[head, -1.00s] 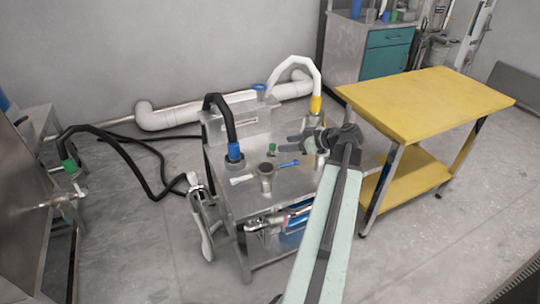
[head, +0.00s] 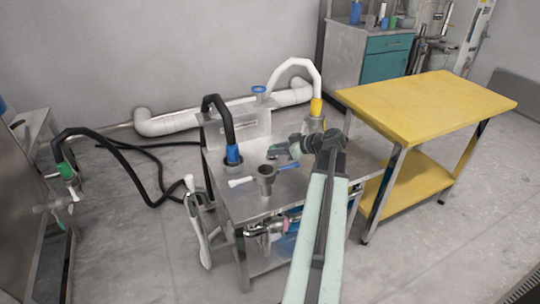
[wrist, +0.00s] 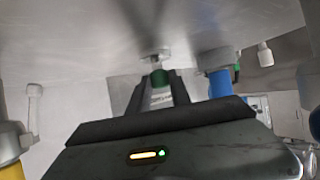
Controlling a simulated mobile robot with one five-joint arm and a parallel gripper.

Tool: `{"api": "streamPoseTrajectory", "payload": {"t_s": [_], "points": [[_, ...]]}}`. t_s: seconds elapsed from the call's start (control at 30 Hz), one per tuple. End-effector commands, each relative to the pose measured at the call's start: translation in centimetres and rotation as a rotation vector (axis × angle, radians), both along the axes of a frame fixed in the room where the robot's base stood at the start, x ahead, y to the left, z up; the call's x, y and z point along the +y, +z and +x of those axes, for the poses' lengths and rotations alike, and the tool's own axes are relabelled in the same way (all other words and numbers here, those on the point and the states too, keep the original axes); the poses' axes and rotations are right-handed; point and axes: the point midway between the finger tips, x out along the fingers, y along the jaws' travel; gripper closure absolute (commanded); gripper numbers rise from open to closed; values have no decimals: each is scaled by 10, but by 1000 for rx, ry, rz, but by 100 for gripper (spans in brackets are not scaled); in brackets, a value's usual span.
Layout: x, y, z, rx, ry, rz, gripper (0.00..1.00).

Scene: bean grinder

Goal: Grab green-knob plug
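My gripper (wrist: 160,90) is open, one finger on each side of the knob's line. I cannot tell whether either finger touches it. In the head view my gripper (head: 277,151) is low over the metal table (head: 240,205), pointing left. There the knob is hidden or too small to make out at the gripper's end.
A black hose with a blue collar (head: 233,154) stands left of my gripper, and a white hose with a yellow collar (head: 316,106) behind it. A grey funnel-like cup (head: 266,180) is in front. A yellow table (head: 430,100) stands at the right.

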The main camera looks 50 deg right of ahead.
Motion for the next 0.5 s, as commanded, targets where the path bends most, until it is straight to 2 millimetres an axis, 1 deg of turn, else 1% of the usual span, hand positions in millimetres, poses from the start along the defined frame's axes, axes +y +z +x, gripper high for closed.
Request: {"api": "streamPoseTrajectory", "payload": {"t_s": [0.3,0.5], "points": [[0,2,0,0,0,0,100],[0,14,0,0,1,0,100]]}}
